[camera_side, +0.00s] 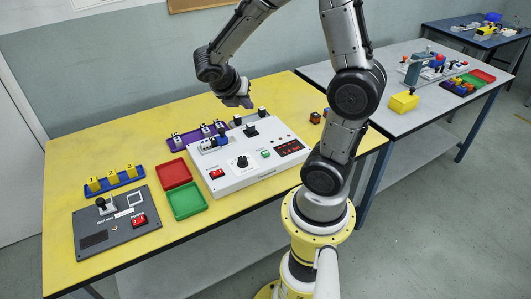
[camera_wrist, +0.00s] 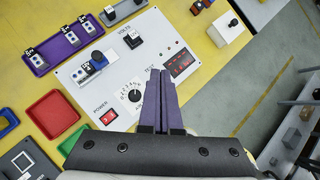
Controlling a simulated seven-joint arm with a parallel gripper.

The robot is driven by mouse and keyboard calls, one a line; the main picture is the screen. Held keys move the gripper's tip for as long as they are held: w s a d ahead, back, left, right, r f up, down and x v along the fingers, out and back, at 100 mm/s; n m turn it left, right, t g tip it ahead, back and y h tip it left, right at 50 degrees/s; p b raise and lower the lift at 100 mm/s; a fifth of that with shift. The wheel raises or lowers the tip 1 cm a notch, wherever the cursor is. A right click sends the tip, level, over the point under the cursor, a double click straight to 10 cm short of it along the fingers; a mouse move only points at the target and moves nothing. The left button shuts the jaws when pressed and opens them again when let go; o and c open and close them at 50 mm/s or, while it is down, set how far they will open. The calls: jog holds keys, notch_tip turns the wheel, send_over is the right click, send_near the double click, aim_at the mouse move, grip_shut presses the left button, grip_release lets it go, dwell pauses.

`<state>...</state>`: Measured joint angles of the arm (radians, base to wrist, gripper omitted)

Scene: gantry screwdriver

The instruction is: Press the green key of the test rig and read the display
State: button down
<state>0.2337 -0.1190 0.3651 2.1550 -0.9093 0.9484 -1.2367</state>
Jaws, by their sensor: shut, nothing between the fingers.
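The white test rig (camera_side: 238,183) lies on the yellow table; it fills the middle of the wrist view (camera_wrist: 113,75). Its green key (camera_side: 265,154) sits between the dial and the display in the side view. In the wrist view the key is hidden, apparently behind my fingers beside the TEST label. The display (camera_side: 289,147) is a dark window with red marks, also visible in the wrist view (camera_wrist: 180,63); its digits are too small to read. My gripper (camera_side: 246,104) is shut and empty, held above the back of the rig. Its fingers (camera_wrist: 160,73) point toward the key area.
The rig also carries a red power switch (camera_side: 217,174), a dial (camera_side: 242,162), a black knob (camera_side: 251,131) and a blue part (camera_side: 221,140). Red (camera_side: 173,174) and green (camera_side: 187,200) trays and a grey panel (camera_side: 125,234) lie left. A purple rack (camera_side: 179,145) stands behind.

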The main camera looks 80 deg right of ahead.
jog(key=d+f+n+g, duration=0.2)
jog(key=d+f, duration=0.1)
jog(key=f, duration=0.2)
jog(key=g, duration=0.2)
send_over(263, 155)
notch_tip(263, 155, down, 4)
jog(key=shift+d+r+t, duration=0.1)
jog(key=shift+t, duration=0.2)
jog(key=shift+f, duration=4.4)
jog(key=shift+f, duration=0.1)
jog(key=shift+f, duration=0.3)
